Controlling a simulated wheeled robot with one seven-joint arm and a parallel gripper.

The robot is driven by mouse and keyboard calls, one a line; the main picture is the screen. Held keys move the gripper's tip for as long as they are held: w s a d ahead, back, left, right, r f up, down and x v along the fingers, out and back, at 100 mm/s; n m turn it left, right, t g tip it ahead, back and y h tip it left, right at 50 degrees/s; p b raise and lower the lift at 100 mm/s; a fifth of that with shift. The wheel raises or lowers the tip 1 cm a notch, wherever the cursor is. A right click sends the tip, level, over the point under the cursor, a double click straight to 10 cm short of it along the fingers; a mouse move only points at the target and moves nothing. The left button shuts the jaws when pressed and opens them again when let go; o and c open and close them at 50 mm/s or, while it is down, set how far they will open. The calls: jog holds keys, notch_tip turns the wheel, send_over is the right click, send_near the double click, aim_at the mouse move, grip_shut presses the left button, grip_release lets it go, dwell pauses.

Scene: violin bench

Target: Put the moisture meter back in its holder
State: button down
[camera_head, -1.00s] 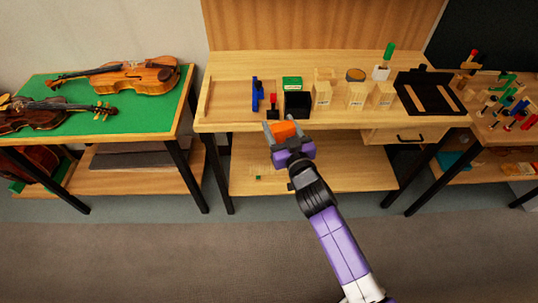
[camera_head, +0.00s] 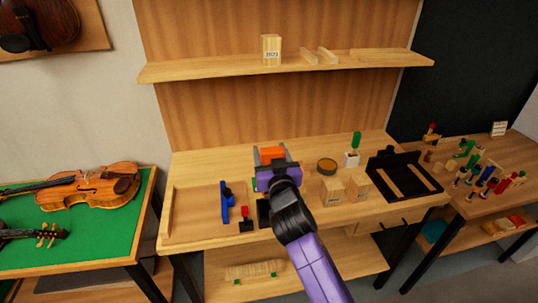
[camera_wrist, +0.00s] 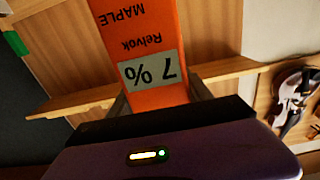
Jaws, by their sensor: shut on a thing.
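The orange moisture meter (camera_head: 272,153) is held in my gripper (camera_head: 272,158), above the bench top. In the wrist view the meter (camera_wrist: 150,40) stands between the fingers, its display reading 7 % upside down, with "Relvok" and "MAPLE" printed on it. My gripper is shut on it. A black box (camera_head: 263,214) on the bench is partly hidden behind my wrist. On the shelf above are two low wooden rails (camera_head: 326,55) with a gap between them. No holder is marked as the meter's, so I cannot tell which it is.
The bench top (camera_head: 195,205) carries a blue tool (camera_head: 225,203), labelled wooden blocks (camera_head: 332,190), a round tin (camera_head: 327,166) and a black tray (camera_head: 405,178). A labelled block (camera_head: 271,50) stands on the shelf (camera_head: 210,69). A violin (camera_head: 92,187) lies at left.

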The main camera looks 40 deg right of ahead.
jog(key=shift+b, duration=0.3)
notch_tip(320, 180, down, 5)
jog(key=b, duration=0.5)
jog(key=shift+f+b, duration=2.45)
jog(key=shift+b, duration=0.35)
dwell(0.4)
jog(key=shift+c, duration=1.9)
grip_release()
jog(key=shift+f, duration=0.1)
jog(key=b+v, duration=0.1)
jog(key=v, duration=0.7)
jog(key=shift+b, duration=0.4)
